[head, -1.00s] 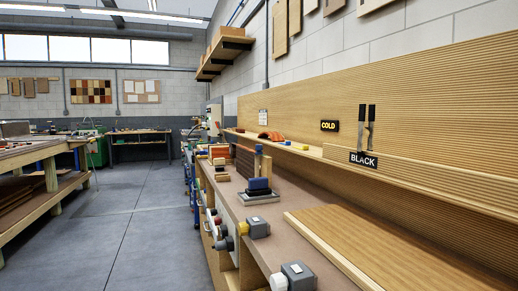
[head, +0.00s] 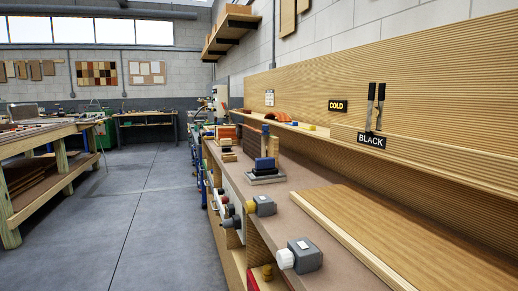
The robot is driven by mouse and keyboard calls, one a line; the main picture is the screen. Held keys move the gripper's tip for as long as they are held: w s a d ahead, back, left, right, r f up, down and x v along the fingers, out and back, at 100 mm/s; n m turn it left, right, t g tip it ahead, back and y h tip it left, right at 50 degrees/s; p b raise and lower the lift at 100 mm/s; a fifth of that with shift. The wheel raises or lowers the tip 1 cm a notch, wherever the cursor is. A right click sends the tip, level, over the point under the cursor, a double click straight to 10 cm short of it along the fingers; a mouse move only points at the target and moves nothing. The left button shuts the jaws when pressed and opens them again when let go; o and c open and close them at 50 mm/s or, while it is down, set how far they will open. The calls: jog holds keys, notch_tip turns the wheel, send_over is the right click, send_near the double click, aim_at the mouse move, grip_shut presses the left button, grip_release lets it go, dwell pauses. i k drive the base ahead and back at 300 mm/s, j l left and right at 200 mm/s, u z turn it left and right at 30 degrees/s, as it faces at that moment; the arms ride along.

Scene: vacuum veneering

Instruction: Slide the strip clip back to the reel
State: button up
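I cannot make out a strip clip or a reel for certain in the head view. A small blue block (head: 264,164) with an upright post sits on a grey plate (head: 265,177) on the workbench, but I cannot tell whether it belongs to the task. My gripper is not in the view.
The long workbench (head: 285,205) runs along the right wall, with a wooden panel (head: 420,245) on its near end. Grey boxes with knobs (head: 305,256) stick out from its front edge. A timber table (head: 38,145) stands at left. The grey floor (head: 140,215) between them is clear.

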aim_at(265, 128)
jog(key=i+j, duration=0.1)
jog(key=j, duration=0.25)
jog(key=i+j, duration=0.1)
jog(key=j, duration=0.25)
jog(key=i+j, duration=0.1)
jog(key=j, duration=0.3)
jog(key=i+j, duration=0.3)
jog(key=i, duration=0.15)
jog(key=i+j, duration=0.3)
jog(key=i, duration=0.15)
jog(key=i+j, duration=0.3)
jog(key=i, duration=0.1)
